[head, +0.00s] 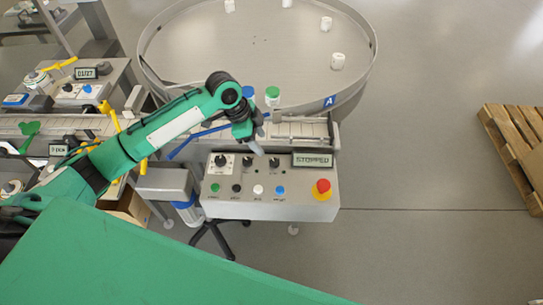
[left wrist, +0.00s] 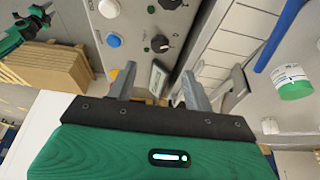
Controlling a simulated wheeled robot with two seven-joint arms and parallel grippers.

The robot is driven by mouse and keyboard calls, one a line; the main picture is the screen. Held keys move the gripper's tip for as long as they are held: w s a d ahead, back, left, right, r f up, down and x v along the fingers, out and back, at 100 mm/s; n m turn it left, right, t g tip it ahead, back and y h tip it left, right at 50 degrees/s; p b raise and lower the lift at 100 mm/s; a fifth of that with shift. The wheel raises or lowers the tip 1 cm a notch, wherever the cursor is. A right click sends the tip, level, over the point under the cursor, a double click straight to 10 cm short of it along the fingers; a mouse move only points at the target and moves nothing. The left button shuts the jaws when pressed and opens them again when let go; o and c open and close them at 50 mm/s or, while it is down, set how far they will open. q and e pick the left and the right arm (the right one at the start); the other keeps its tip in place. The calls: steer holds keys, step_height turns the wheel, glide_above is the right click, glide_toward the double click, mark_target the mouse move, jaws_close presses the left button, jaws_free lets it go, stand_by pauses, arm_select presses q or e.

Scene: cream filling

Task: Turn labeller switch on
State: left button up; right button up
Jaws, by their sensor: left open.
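A grey control panel (head: 300,208) carries a dial (head: 221,161) and two dark rotary switches, the middle one (head: 247,161) and the right one (head: 274,162). Their labels are too small to read. My left gripper (head: 258,150) hangs just above the upper row, near the two switches. In the left wrist view the left gripper (left wrist: 157,88) is open with nothing between its fingers. A dark switch (left wrist: 160,43) shows ahead of the fingers there, apart from them. A green arm part (left wrist: 22,32), probably my right arm, shows at upper left; its jaws are not clear.
The panel's display (head: 312,160) reads STOPPED. A red emergency button (head: 321,189) and several coloured buttons sit on the panel. Behind it are a conveyor (head: 300,130) and a round table (head: 190,65) with white jars. A wooden pallet (head: 510,150) lies right; floor between is clear.

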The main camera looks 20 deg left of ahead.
mark_target(274, 161)
arm_select(q)
steer(key=p+x, duration=0.2)
steer(key=x, duration=0.8)
steer(key=shift+r, duration=0.1)
steer(key=shift+c, duration=0.2)
steer(key=c, duration=0.9)
